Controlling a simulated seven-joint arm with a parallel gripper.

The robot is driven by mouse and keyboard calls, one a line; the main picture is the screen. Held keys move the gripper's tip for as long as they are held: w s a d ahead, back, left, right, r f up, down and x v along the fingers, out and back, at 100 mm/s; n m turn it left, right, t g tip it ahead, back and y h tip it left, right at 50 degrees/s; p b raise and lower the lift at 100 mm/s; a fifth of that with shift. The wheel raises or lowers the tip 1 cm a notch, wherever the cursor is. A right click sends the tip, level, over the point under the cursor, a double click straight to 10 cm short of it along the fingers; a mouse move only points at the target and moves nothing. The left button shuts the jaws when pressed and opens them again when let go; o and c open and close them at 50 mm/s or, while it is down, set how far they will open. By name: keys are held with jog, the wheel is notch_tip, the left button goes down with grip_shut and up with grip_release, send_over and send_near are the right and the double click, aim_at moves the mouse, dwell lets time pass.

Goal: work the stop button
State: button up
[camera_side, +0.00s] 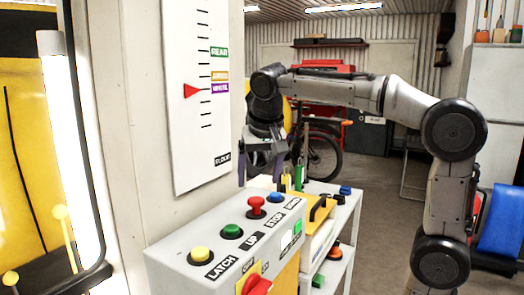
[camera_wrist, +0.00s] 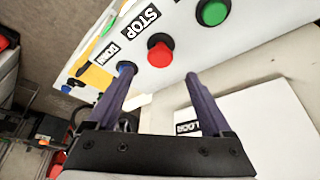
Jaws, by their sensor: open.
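The red stop button (camera_side: 256,205) stands up from the sloped top of the grey control panel (camera_side: 180,257), beside a black STOP label (camera_side: 275,220). It also shows in the wrist view (camera_wrist: 161,51), just beyond my fingertips. My gripper (camera_side: 261,180) is above the far part of the panel, with its purple fingers pointing down, apart and empty. In the wrist view, the fingertips (camera_wrist: 160,77) lie to either side of the red button's line, with no visible contact. I cannot tell the exact height above it.
On the panel are a blue button (camera_side: 275,197), a green button (camera_side: 231,231), a yellow button (camera_side: 200,254) and a red switch (camera_side: 257,284). A shelf cart (camera_side: 340,225) stands at right.

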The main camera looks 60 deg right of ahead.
jog(key=v, duration=0.8)
jog(key=shift+r, duration=0.15)
jog(key=shift+s, duration=0.1)
jog(key=s+a+f+n+t+y, duration=0.15)
jog(key=s+f, duration=0.35)
jog(key=s, duration=0.6)
jog(key=s+a+f+n+y, duration=0.1)
jog(key=s+a+f+n, duration=0.1)
jog(key=f, duration=0.6)
jog(key=s+a+f+n, duration=0.2)
jog(key=f+n, duration=0.3)
jog(key=f, duration=0.4)
jog(key=shift+s+t+y, duration=0.35)
jog(key=shift+s+t, duration=0.1)
jog(key=shift+s, duration=0.3)
jog(key=shift+n, duration=0.25)
